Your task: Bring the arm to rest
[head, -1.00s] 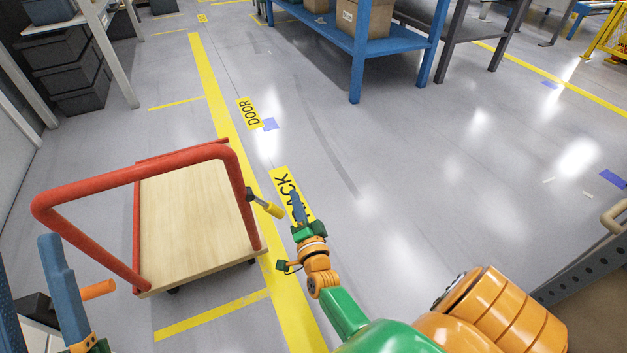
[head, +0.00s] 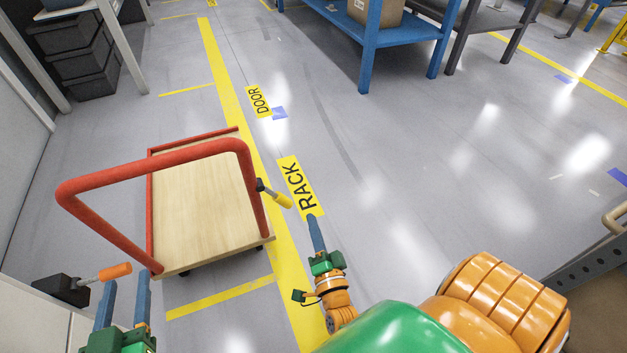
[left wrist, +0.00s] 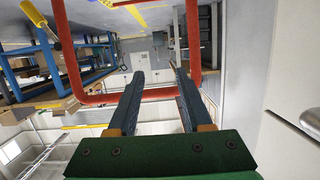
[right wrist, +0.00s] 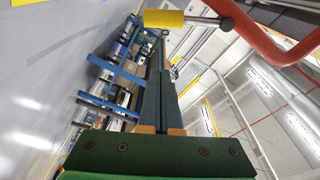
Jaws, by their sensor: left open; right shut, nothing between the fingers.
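My left gripper (head: 124,292) is at the lower left of the head view, in front of the cart's near left corner. Its two blue fingers stand apart with nothing between them, as the left wrist view (left wrist: 157,72) also shows. My right gripper (head: 314,222) is low over the floor, right of the cart, with its fingertips by the RACK label. Its fingers are together and empty in the right wrist view (right wrist: 154,70). My right arm covers the bottom middle and right of the head view.
A cart with a red tube handle (head: 150,172) and wooden deck (head: 205,205) stands at left, a yellow-handled lever (head: 276,195) on its right side. An orange-handled black item (head: 62,289) is at far left. A blue rack (head: 369,50) stands behind.

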